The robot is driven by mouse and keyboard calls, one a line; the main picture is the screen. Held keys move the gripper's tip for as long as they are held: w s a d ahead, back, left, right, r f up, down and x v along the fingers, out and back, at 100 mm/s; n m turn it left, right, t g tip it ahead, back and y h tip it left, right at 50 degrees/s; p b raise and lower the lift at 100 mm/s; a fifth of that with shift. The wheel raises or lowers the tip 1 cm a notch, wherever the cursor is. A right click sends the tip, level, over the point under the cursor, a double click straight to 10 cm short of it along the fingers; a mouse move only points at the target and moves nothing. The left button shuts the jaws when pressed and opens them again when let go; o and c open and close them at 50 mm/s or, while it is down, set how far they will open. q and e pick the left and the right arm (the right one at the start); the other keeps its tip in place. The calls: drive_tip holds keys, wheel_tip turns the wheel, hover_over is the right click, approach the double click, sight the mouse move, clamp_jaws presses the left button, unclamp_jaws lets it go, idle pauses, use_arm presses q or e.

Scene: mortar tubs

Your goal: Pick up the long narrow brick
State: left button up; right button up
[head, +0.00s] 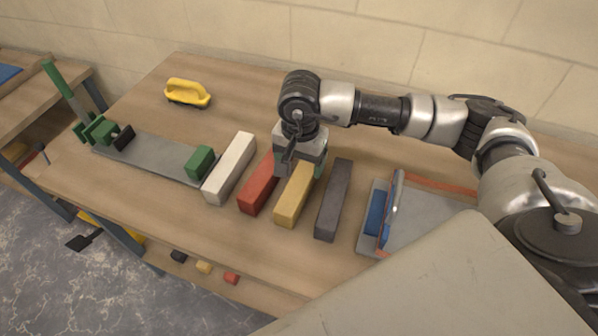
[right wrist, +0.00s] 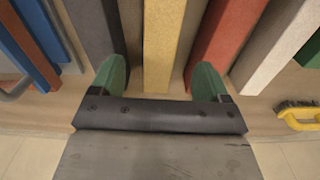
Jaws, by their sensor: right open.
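Four long bricks lie side by side on the bench: a whitish one (head: 229,168), a red one (head: 258,192), a yellow one (head: 293,196) and a dark grey one (head: 333,200). Which is the long narrow one is not clear from their shapes. My right gripper (head: 301,163) is open and points down over the far end of the yellow brick. In the right wrist view, its green fingers (right wrist: 160,78) lie on either side of the yellow brick (right wrist: 162,40), with nothing gripped. The far end of the yellow brick is hidden in the head view. My left gripper is not in view.
A grey board with green clamps (head: 150,157) lies left of the bricks. A yellow-handled tool (head: 187,93) lies at the back left. A wall runs behind the bench.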

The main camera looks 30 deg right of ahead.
sight(300, 180)
drive_tip(key=f, duration=0.2)
drive_tip(key=shift+s+f, duration=0.25)
drive_tip(key=shift+f, duration=0.45)
drive_tip(key=shift+w+f+p, duration=0.1)
drive_tip(key=shift+f+p, duration=0.3)
drive_tip(key=shift+f, duration=0.25)
drive_tip(key=f, duration=0.2)
drive_tip(key=f+p, duration=0.1)
drive_tip(key=shift+w+f, duration=0.2)
drive_tip(key=shift+f, duration=0.55)
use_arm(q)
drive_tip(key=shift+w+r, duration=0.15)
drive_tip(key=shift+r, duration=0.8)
use_arm(e)
drive_tip(key=shift+c, duration=0.2)
